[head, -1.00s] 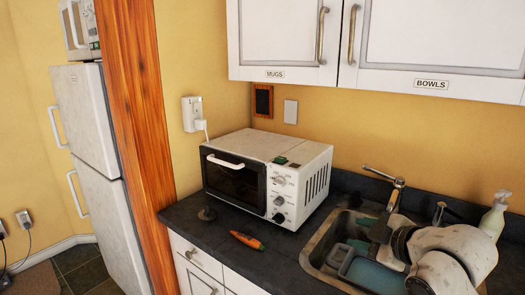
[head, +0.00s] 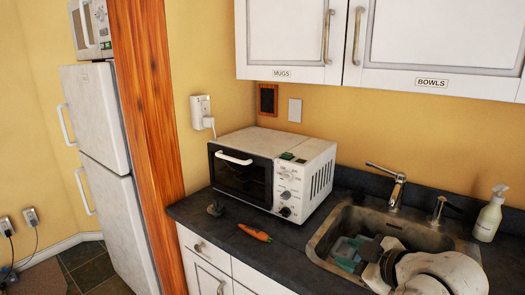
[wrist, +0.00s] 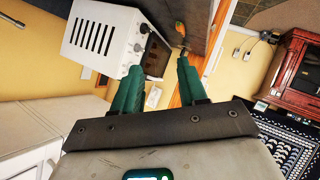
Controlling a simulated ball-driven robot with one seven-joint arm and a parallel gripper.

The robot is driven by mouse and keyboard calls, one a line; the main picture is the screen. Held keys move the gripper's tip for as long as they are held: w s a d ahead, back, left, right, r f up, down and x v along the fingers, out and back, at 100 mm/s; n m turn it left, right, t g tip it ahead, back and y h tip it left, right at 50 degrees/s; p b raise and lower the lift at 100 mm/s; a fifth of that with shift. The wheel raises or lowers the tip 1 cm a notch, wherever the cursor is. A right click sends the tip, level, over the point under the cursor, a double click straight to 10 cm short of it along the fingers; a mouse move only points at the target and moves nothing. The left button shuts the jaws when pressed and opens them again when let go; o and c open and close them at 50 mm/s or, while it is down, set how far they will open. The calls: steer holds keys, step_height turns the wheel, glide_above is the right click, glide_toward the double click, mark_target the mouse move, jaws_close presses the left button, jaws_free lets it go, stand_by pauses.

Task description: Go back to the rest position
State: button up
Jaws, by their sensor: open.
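My gripper (wrist: 158,62) is open, with its two green fingers apart and nothing between them in the wrist view. That view is tilted, with the toaster oven and the carrot beyond the fingers. In the head view my pale arm is at the lower right, over the front of the sink. The gripper end is low over the sink there, and I cannot clearly separate its fingers from the green and bluish things around it.
A white toaster oven (head: 271,175) stands on the dark counter (head: 287,242), with a carrot (head: 255,233) in front. The sink (head: 328,243) has a tap (head: 398,190) behind it. A soap bottle (head: 489,217) stands at the right. Cupboards (head: 425,45) hang above.

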steer(key=s+d+f+m+g+h, duration=0.25)
steer(key=s+f+m+g, duration=0.6)
steer(key=s+f, duration=1.65)
steer(key=s+d+m+g+h, duration=0.1)
steer(key=s+d, duration=0.1)
steer(key=s, duration=0.5)
steer(key=s+d+f+m+h, duration=0.1)
steer(key=s+d+m, duration=0.1)
steer(key=s, duration=0.5)
steer(key=shift+s+d+f+g, duration=0.15)
steer(key=shift+d+f+g, duration=0.2)
steer(key=shift+d, duration=0.45)
steer(key=shift+h, duration=0.25)
